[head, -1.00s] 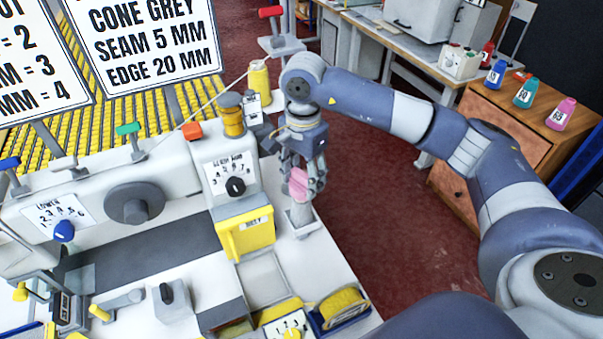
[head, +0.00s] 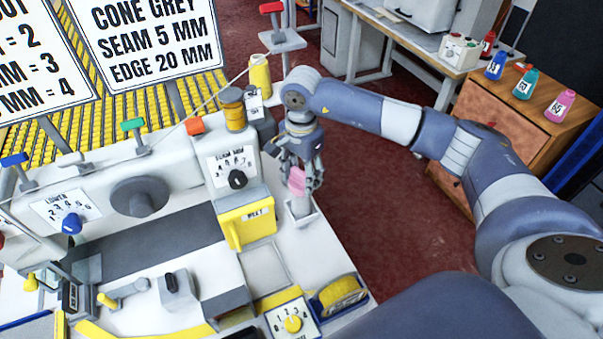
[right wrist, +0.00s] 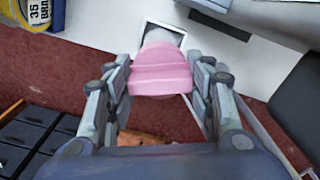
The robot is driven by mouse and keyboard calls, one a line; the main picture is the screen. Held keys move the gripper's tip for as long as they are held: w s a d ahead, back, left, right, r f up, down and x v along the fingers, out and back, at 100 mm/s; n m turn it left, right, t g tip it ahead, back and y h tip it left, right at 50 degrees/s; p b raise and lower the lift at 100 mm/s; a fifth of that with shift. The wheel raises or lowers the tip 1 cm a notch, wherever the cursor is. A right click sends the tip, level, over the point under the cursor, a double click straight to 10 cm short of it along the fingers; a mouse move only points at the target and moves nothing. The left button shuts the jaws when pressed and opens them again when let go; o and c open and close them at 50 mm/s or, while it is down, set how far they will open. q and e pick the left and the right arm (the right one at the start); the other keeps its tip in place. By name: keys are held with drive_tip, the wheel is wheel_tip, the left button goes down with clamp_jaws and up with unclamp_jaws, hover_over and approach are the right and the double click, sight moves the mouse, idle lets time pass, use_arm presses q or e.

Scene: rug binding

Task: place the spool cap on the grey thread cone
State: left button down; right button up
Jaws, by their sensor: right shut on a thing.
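My right gripper (head: 303,178) is shut on the pink spool cap (head: 297,180), near the right end of the machine table. In the right wrist view the cap (right wrist: 160,75) sits between the two fingers (right wrist: 163,80). The grey thread cone (head: 301,207) stands below the cap in a small light holder (head: 305,222). In the right wrist view the cone's pale grey part (right wrist: 158,37) shows just beyond the cap, partly hidden by it. I cannot tell whether cap and cone touch. My left gripper is not in view.
The white sewing machine with a seam dial (head: 238,180) and yellow box (head: 246,220) stands left of the gripper. A yellow spool (head: 260,75) and a gold spool (head: 233,112) stand behind. Coloured bottles (head: 525,85) stand on a wooden cabinet.

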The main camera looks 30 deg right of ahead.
drive_tip(key=shift+f+b, duration=0.4)
drive_tip(key=shift+f, duration=0.05)
drive_tip(key=o, duration=1)
drive_tip(key=shift+r, duration=0.1)
drive_tip(key=shift+c, duration=0.2)
